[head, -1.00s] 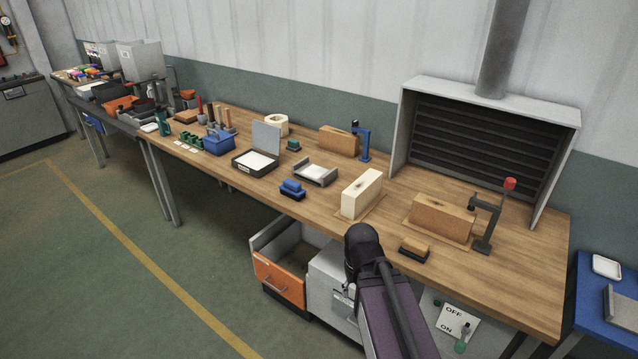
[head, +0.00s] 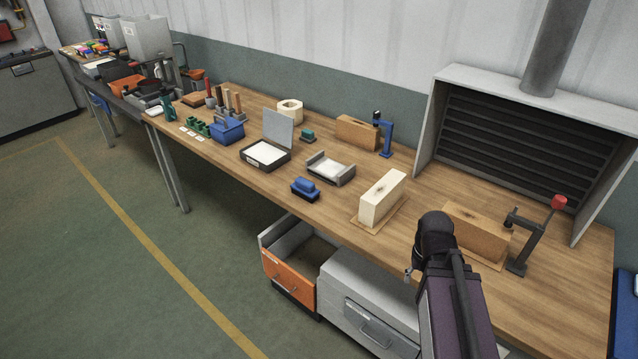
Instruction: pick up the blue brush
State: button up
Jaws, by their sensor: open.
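The blue brush (head: 305,187) lies on the wooden workbench (head: 330,210) near its front edge, with a blue grip on top and a dark base. It is in front of a small grey tray and left of a pale wooden block. Nothing touches it. My arm rises at the lower right, right of the brush and well apart from it. My gripper cannot be made out; the arm's dark joint and purple link hide that area.
A grey tray (head: 330,167), an open dark case (head: 265,155), a pale block (head: 382,198) and a blue clamp stand (head: 384,135) stand around the brush. A green brush (head: 307,136) lies farther back. An open orange drawer (head: 290,280) juts out below the bench.

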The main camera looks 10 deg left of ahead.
aim_at(302, 187)
jog(key=u, duration=0.3)
jog(key=i, duration=0.9)
jog(key=u, duration=0.5)
